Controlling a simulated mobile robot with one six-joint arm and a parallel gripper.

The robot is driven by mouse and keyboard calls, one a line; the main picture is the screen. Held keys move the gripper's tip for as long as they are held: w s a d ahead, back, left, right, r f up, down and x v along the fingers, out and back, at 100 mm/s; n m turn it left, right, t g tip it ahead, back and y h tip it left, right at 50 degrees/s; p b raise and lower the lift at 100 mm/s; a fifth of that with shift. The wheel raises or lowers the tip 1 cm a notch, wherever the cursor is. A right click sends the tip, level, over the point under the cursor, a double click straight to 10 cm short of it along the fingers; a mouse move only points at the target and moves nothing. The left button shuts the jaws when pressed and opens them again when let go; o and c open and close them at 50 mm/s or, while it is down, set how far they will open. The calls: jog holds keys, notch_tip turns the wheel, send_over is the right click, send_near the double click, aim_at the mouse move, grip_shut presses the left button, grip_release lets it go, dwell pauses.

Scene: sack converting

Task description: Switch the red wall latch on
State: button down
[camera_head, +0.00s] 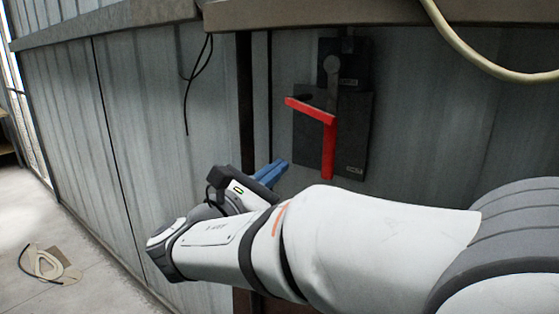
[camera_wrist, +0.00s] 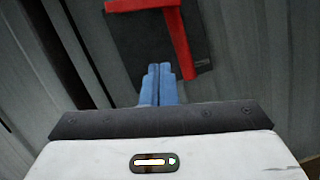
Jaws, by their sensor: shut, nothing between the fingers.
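The red wall latch (camera_head: 328,142) is mounted on a dark plate (camera_head: 353,130) on the grey corrugated wall. One red bar runs left and slightly up, and another hangs straight down from the corner. The latch also shows at the top of the wrist view (camera_wrist: 179,45). My gripper (camera_head: 280,166) has blue fingers, which are shut and empty. In the head view it is below and left of the latch. In the wrist view the fingertips (camera_wrist: 158,68) are left of the hanging bar and appear apart from it.
A second dark box (camera_head: 341,62) sits above the latch plate. A grey ledge (camera_head: 370,14) crosses the top, and a pale cable (camera_head: 470,64) hangs at the upper right. Thin black cables (camera_head: 190,90) hang at the left.

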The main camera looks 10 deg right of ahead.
aim_at(309, 110)
jog(key=w+d+r+p, duration=0.3)
jog(key=w+d+r, duration=0.1)
jog(key=d+r, duration=0.1)
jog(key=shift+w+d+r+p, duration=0.25)
jog(key=shift+d+r+p, duration=0.1)
jog(key=shift+d, duration=0.5)
